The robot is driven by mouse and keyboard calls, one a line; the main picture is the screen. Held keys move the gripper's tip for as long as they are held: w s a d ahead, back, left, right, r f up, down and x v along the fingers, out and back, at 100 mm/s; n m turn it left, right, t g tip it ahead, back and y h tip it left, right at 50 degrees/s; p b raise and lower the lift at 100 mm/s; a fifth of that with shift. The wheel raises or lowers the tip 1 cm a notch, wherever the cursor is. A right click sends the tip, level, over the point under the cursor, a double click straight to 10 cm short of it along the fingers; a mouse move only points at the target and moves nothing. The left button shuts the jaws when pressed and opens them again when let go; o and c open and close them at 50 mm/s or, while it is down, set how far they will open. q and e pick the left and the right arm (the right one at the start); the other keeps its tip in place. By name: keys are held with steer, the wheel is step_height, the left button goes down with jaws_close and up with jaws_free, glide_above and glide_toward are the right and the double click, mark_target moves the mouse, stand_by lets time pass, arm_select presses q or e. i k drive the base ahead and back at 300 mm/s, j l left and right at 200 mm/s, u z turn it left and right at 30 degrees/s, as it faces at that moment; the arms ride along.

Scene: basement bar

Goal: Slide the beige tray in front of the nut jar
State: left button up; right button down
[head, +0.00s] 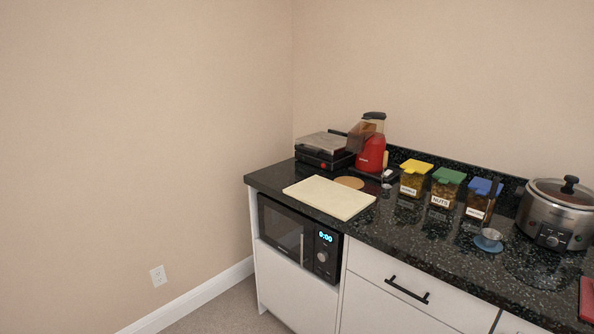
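The beige tray (329,198) lies flat on the dark speckled counter, near its front edge and toward the left end. The nut jar (444,187) has a green lid and a label reading NUTS. It stands further back and to the right of the tray, between a yellow-lidded jar (413,178) and a blue-lidded jar (482,198). Neither of my grippers shows in the head view.
A sandwich press (325,146) and a red appliance (371,152) stand behind the tray, with a round tan disc (349,182) near them. Counter (400,226) in front of the jars is mostly clear.

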mark_target(340, 202)
steer(key=i+j, duration=0.35)
steer(key=j, duration=0.15)
steer(key=i+j+z, duration=0.15)
steer(key=i+j, duration=0.25)
steer(key=j, duration=0.05)
